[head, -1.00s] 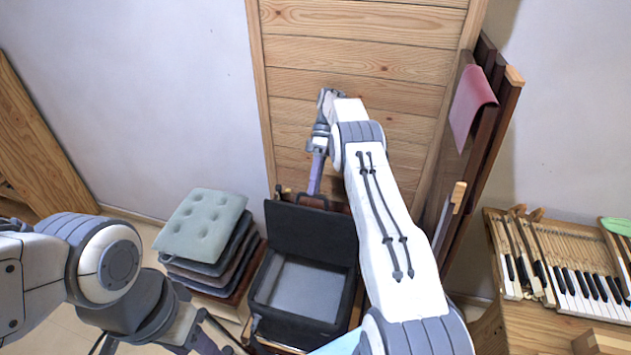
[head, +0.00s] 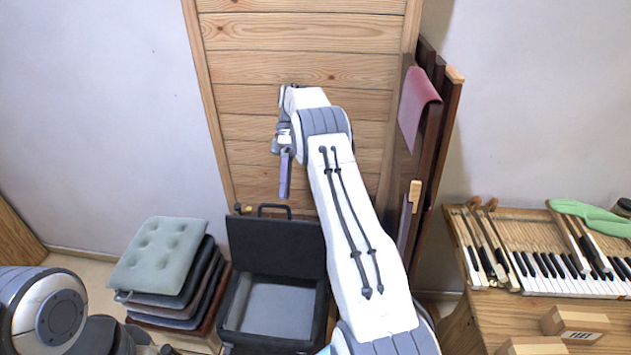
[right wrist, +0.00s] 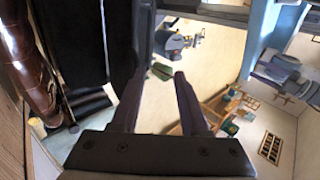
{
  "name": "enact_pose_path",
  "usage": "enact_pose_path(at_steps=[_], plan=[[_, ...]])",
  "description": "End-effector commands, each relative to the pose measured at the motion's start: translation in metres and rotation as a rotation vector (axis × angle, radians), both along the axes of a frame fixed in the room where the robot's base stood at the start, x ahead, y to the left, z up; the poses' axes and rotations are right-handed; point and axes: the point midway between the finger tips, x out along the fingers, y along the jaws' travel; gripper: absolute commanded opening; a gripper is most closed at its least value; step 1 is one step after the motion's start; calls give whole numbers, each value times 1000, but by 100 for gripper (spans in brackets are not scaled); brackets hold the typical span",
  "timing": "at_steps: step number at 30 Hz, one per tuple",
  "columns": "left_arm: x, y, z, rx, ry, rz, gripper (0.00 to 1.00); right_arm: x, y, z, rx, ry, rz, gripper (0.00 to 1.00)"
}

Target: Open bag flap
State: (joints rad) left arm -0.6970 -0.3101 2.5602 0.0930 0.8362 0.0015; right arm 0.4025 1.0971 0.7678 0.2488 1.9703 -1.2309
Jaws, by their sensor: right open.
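The black bag (head: 224,316) stands on the floor at the bottom middle of the head view. Its flap (head: 275,247) stands up at the back, with a handle on its top edge, and the grey inside shows. My right gripper (head: 285,185) points down just above the flap's top edge in the picture. It holds nothing, and a small gap shows between fingertip and handle. In the right wrist view its two fingers (right wrist: 155,88) are apart, with nothing between them. Dark panels fill that view's upper left; I cannot tell which part of the bag they are. My left gripper is out of view.
A stack of cushions (head: 158,252) stands close left of the bag. A wooden panel (head: 300,70) rises behind it. Dark boards with a red cloth (head: 418,107) lean at the right. A table with piano keys (head: 560,285) stands further right.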

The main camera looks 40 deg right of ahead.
Motion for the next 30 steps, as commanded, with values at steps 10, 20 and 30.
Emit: enact_pose_path(at_steps=[10,20,30], plan=[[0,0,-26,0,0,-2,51,-52,-40,39,-1,-3,-4,45],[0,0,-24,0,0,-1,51,-67,-51,50,0,-1,-1,45],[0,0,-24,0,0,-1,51,-66,-51,50,0,-1,-1,45]])
